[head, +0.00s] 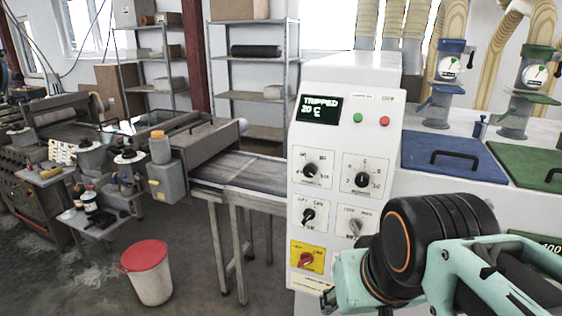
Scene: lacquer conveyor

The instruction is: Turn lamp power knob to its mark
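The white control cabinet (345,115) stands right of centre. Its face carries an upper left knob (310,170) and an upper right knob (362,180), both black on scaled plates. Below are a black lower left knob (308,215), a grey lower right knob (355,227) and a red knob on a yellow plate (306,258). The labels are too small to tell which is lamp power, and its mark is not readable. My mint and black arm end (350,277) is at lower right, in front of the cabinet's lower part. Its fingertips cannot be made out clearly; no contact with a knob shows.
A conveyor (240,170) joins from the left. A bucket with a red lid (147,270) stands on the floor. Blue (420,150) and green (520,165) lids lie right.

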